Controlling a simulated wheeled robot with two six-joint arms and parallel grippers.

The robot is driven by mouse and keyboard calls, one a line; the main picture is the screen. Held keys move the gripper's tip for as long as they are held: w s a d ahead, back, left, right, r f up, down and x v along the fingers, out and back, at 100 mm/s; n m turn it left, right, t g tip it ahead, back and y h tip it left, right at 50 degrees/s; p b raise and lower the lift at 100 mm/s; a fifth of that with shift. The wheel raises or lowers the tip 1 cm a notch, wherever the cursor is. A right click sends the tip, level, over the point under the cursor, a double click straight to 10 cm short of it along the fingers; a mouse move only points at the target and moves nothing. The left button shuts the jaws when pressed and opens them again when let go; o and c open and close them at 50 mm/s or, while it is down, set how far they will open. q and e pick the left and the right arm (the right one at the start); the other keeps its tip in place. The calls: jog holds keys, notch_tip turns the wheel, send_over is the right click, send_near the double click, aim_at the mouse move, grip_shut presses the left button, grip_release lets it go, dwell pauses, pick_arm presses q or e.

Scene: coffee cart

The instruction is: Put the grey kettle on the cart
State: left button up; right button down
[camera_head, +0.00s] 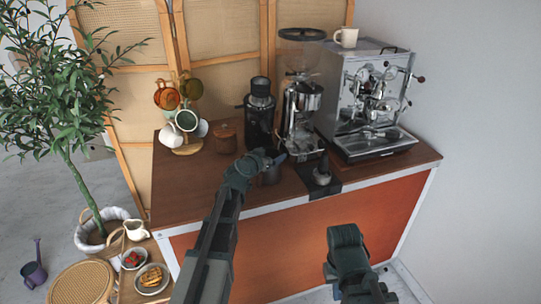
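A dark grey vessel (271,176), which looks like the grey kettle, is at the front middle of the cart's wooden top (215,185). My gripper and forearm hide much of it. My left gripper (268,158) is at its upper part, touching or very close. I cannot tell whether the fingers are closed on it, or whether its base rests on the wood. My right gripper (345,240) is low in front of the cart's orange front panel, apart from the cart top's objects. Its fingers are not clearly visible.
A mug tree (187,147), a wooden jar (226,138), a black grinder (260,112), a taller grinder (302,105) and an espresso machine (365,100) line the back. A tamper (322,173) stands on a dark mat at right. The top's left front is clear.

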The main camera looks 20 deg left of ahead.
pick_arm(q)
jog(key=shift+r, duration=0.1)
jog(key=shift+s+r+p, duration=0.15)
jog(key=shift+s+p, duration=0.1)
jog(key=shift+p, duration=0.05)
jog(key=p+v, duration=0.3)
jog(key=v, duration=0.8)
jog(key=shift+s, duration=0.25)
